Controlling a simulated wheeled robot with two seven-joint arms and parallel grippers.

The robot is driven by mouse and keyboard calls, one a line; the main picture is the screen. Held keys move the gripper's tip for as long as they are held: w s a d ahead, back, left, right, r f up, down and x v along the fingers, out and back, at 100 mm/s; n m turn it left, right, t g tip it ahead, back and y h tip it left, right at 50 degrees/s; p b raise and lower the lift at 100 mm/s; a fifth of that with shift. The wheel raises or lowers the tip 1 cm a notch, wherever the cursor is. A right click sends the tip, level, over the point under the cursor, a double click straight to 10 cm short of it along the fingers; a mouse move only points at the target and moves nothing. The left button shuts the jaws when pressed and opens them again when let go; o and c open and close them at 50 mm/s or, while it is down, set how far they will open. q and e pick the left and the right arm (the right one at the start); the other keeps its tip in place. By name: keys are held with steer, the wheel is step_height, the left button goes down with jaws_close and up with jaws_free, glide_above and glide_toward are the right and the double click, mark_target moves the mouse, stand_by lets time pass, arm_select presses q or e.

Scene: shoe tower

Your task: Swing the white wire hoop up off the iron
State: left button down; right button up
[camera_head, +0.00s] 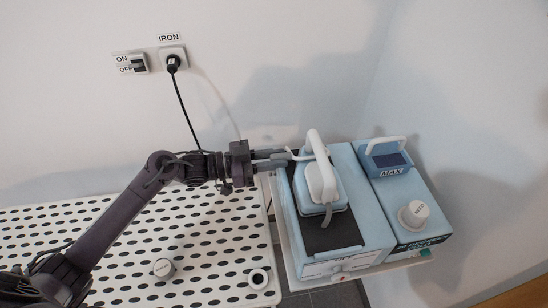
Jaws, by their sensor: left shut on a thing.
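The iron (320,182), pale blue with a white handle, rests on a dark plate on top of a light blue box (368,222). The white wire hoop (297,155) shows as a thin white piece at the iron's upper left, beside the handle. Most of the hoop is hidden or too small to make out. My left gripper (283,157) reaches in from the left and is shut on the hoop, just left of the iron. My right gripper is not in view.
A light blue unit (410,215) with a handle and dial stands right of the box. A wall switch (131,63) and plugged socket (173,57) are behind.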

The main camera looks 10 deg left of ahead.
arm_select(q)
steer(key=shift+r, duration=0.1)
steer(key=shift+w+r+p, duration=0.1)
steer(key=shift+p, duration=0.2)
steer(key=shift+w+a+r+n+p, duration=0.15)
steer(key=shift+r+n+p, duration=0.15)
steer(key=shift+n+p, duration=0.2)
steer(key=shift+w+d+r+n+p, duration=0.1)
steer(key=shift+r+n+p, duration=0.15)
steer(key=shift+n+p, duration=0.25)
steer(key=w+a+r+n+p, duration=0.2)
steer(key=w+n+p, duration=0.2)
steer(key=n, duration=0.6)
steer(key=shift+w+a+r+n, duration=0.2)
steer(key=shift+w+n, duration=0.1)
steer(key=shift+w, duration=0.2)
